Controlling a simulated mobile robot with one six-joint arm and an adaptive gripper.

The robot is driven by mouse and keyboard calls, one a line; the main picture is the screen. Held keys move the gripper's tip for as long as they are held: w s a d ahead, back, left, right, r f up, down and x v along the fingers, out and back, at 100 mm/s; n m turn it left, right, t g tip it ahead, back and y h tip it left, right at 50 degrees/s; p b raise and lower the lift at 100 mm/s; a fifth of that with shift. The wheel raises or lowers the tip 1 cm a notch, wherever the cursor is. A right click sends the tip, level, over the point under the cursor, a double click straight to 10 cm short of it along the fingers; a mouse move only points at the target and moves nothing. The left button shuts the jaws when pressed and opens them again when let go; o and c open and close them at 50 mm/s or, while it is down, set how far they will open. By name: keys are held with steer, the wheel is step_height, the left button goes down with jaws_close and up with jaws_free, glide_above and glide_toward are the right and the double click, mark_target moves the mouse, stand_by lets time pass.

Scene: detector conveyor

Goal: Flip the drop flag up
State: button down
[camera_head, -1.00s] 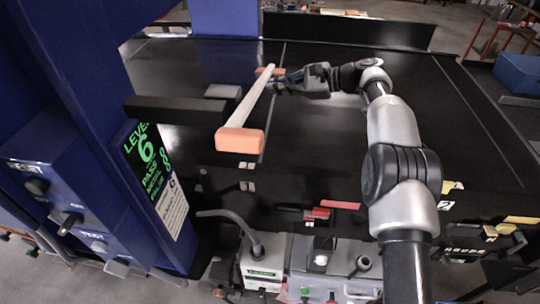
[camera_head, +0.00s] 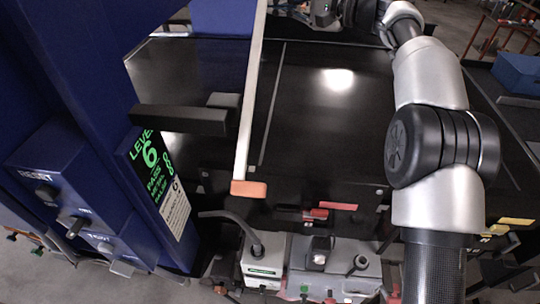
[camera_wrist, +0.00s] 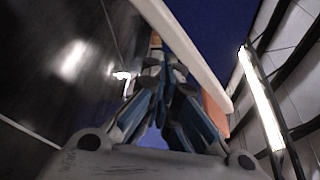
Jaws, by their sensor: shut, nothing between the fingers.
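The drop flag is a long pale bar (camera_head: 252,90) with an orange block (camera_head: 248,189) at its lower end. In the head view it stands steeply, its top running out of the picture, beside a black bracket arm (camera_head: 180,119). In the wrist view the pale bar (camera_wrist: 188,50) slants close along the right of my gripper (camera_wrist: 166,75), with an orange part (camera_wrist: 215,112) at the right. My gripper's blue-grey fingers are shut and hold nothing. Whether they touch the bar I cannot tell. In the head view the hand is partly cut off at the top edge.
The dark conveyor belt (camera_head: 325,120) is clear in the middle. A blue detector housing (camera_head: 95,60) with a green-lettered sign (camera_head: 150,160) and a switch panel (camera_head: 65,205) stands at the left. Grey boxes (camera_head: 335,265) sit below the front edge.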

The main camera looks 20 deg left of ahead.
steer(key=s+d+r+b, duration=0.3)
steer(key=s+r, duration=0.9)
steer(key=shift+d, duration=0.4)
steer(key=shift+s+r, duration=0.2)
steer(key=shift+d, duration=0.1)
